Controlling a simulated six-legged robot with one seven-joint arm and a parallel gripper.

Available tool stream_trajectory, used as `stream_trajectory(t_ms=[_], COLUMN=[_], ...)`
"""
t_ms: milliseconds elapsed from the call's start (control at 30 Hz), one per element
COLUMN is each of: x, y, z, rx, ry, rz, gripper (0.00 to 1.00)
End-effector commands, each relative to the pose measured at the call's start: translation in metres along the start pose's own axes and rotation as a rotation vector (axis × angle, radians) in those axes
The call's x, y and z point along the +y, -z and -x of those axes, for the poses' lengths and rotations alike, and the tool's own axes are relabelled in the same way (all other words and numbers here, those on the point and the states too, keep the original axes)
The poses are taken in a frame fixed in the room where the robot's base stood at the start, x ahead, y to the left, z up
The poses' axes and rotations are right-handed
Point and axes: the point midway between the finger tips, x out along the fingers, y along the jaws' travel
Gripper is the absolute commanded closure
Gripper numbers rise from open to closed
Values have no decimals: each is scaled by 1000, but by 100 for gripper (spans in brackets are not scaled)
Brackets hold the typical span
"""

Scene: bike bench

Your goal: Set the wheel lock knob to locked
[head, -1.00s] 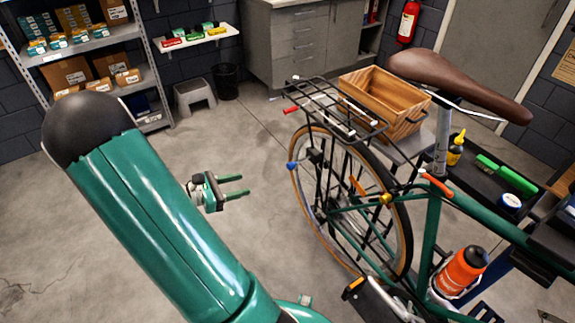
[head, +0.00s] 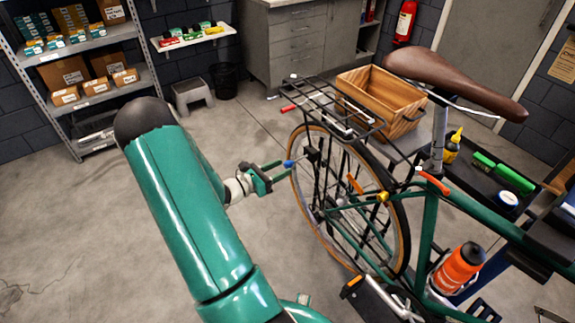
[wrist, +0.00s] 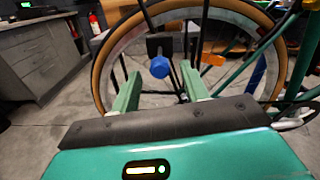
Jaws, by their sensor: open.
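A blue round knob (head: 288,164) sits on a black block at the rear wheel (head: 300,200) of the green bicycle; I take it as the wheel lock knob. In the wrist view the knob (wrist: 160,67) shows between my two green fingertips, with space on both sides. My gripper (head: 284,169) is open, its fingers pointing right toward the wheel, with the tips close by the knob. I cannot tell whether the tips reach past the knob's face. No lock marking is readable.
An orange lever (head: 355,184) and a yellow knob (head: 383,197) are farther right on the bicycle. A rear rack (head: 325,105) with a red-tipped rod is above the wheel. A wooden crate (head: 405,128) stands behind it. The floor left of the wheel is clear.

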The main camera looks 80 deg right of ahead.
Motion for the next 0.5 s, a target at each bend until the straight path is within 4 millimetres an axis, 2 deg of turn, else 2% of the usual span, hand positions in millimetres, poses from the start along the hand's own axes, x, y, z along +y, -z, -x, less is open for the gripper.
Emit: stream_trajectory(t_ms=[100, 200, 500], x=[0, 0, 0], y=[0, 0, 0], z=[-19, -29, -35], rx=[1, 0, 0], ry=[3, 1, 0], rz=[-1, -1, 0], gripper=[55, 55, 55])
